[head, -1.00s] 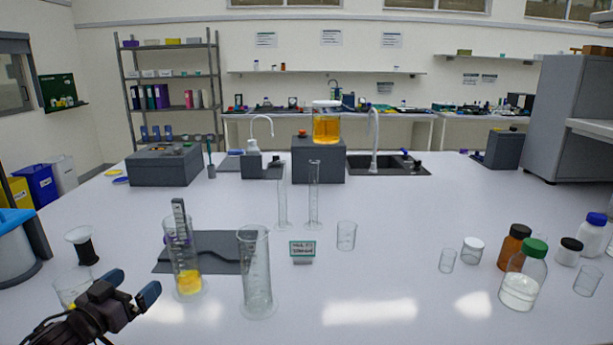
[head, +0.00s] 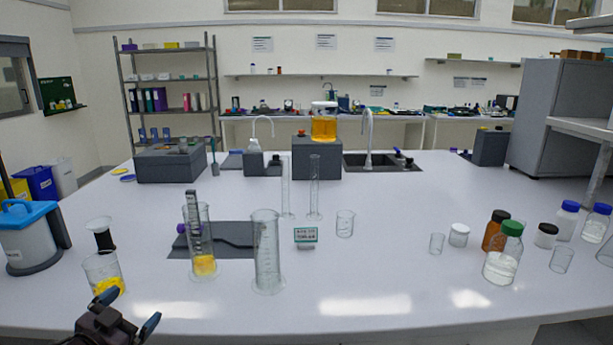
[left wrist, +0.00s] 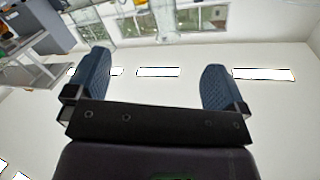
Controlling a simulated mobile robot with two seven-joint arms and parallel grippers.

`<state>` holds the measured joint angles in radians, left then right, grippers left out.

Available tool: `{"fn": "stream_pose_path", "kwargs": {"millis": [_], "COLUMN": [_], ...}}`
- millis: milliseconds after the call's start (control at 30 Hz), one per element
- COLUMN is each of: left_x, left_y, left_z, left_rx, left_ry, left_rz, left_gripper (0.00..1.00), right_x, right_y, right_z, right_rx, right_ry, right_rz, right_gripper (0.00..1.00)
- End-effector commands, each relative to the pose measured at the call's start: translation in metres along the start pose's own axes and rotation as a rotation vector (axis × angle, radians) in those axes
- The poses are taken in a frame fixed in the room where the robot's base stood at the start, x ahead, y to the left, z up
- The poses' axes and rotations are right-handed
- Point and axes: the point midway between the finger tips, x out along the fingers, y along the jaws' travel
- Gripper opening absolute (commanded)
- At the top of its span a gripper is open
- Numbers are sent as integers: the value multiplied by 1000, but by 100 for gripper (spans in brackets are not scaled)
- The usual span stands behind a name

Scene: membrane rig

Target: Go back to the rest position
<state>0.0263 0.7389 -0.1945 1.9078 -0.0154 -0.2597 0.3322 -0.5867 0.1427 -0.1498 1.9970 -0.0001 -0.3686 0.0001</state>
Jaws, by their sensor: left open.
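My left gripper (head: 118,325) is at the lower left of the head view, near the front edge of the bench. Its two blue fingertips are apart. In the left wrist view the jaws (left wrist: 155,88) are wide apart with nothing between them. A beaker (head: 103,273) with yellow contents stands on the bench just beyond the left gripper, apart from it. My right gripper is not in view.
A measuring cylinder (head: 200,240) with yellow liquid and an empty cylinder (head: 267,250) stand right of the beaker. A blue-lidded container (head: 28,240) stands at the left. Several bottles, one green-capped (head: 502,255), stand at the right. The bench's front middle is clear.

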Motion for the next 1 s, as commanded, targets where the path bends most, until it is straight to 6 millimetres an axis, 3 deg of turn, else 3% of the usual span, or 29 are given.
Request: {"fn": "stream_pose_path", "kwargs": {"millis": [267, 400, 600, 800, 1000], "left_x": [-58, -105, -170, -210, -219], "left_y": [82, 130, 184, 211, 213], "left_z": [76, 115, 153, 173, 177], "left_rx": [-22, -107, -284, -365, -369], "left_ry": [-178, -294, -434, -519, -535], "left_rz": [-4, -13, -53, -78, -79], "left_gripper": [99, 99, 99, 99, 99], "right_x": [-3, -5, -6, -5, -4], "right_y": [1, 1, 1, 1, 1], "right_z": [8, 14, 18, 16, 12], "right_rx": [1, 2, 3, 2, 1], "right_ry": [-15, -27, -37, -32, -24], "right_rz": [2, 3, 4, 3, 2], "right_gripper": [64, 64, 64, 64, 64]}}
